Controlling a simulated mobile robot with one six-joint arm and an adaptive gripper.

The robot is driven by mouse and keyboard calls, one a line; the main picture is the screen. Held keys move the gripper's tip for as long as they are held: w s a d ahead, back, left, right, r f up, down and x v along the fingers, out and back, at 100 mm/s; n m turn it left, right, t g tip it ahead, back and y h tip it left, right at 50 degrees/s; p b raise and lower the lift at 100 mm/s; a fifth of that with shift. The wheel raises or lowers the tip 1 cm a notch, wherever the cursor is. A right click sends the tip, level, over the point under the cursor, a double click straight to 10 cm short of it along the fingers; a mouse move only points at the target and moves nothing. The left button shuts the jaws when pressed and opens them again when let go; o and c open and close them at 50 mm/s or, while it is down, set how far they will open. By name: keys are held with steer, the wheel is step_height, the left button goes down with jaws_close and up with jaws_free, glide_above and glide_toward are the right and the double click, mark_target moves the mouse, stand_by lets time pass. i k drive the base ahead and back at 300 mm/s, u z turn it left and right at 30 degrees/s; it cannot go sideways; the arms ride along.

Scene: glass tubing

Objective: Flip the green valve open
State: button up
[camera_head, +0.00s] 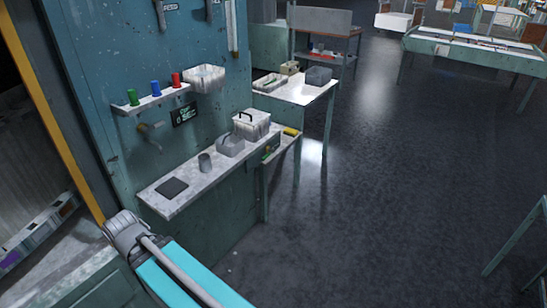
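A green upright piece (132,97), likely the green valve, is at the left end of a narrow ledge (150,103) on the blue-green wall panel. A blue one (155,89) and a red one (176,80) stand in a row to its right. It is too small to tell how its handle is set. A grey and cyan part of my own body shows at the bottom left, below and in front of the panel. I cannot make out my gripper's fingers in this view.
A tap-like fitting (150,128) and a dark sign (184,115) are below the ledge. A pale bin (204,78) hangs to its right. The workbench (182,200) below holds a dark pad (172,187), a grey cup (205,163) and containers. Open floor lies to the right.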

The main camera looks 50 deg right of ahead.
mark_target(271, 150)
steer(key=z, duration=1.65)
steer(key=k, duration=0.65)
steer(key=u, duration=0.35)
steer(key=i, duration=1.1)
steer(key=z, duration=0.1)
